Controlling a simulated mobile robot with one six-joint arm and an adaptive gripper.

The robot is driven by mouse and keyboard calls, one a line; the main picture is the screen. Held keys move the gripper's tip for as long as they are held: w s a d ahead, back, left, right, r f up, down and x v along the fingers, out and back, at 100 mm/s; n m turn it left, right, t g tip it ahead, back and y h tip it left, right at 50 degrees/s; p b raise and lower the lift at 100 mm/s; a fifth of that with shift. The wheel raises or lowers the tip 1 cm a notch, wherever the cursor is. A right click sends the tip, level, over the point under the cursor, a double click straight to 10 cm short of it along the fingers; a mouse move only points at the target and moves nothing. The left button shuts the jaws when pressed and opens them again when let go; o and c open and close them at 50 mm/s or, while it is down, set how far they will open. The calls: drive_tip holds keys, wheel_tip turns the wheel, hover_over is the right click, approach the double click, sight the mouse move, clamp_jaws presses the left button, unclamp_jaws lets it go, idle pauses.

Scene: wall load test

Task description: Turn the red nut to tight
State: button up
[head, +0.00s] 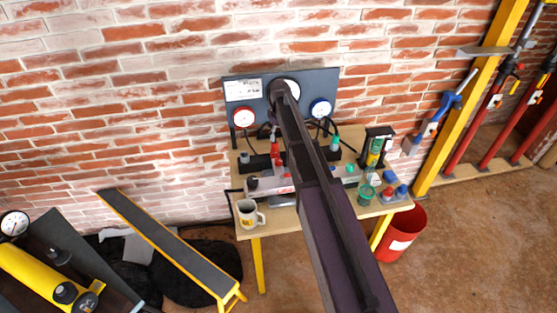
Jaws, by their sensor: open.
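My dark arm link crosses the middle of the head view and covers the centre of the workbench (250,228). I cannot make out my gripper; it seems hidden behind this link. A small red part (277,154) shows on the bench just left of the link, above a grey device (268,184). It is too small to tell whether it is the red nut. A red cap (388,192) and blue caps (401,190) sit at the bench's right end.
A gauge panel (242,89) stands at the bench's back against the brick wall. A red bucket (403,236) stands right; a ramp (165,240) and yellow cylinder (35,277) lie left.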

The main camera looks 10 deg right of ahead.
sight(278, 160)
drive_tip(key=shift+f, duration=0.2)
wheel_tip(278, 160, down, 13)
drive_tip(key=b, duration=1.3)
drive_tip(key=shift+s+a+f+b, duration=0.1)
drive_tip(key=shift+f+b, duration=0.1)
drive_tip(key=shift+b, duration=0.2)
drive_tip(key=shift+c, duration=0.2)
drive_tip(key=c, duration=1.1)
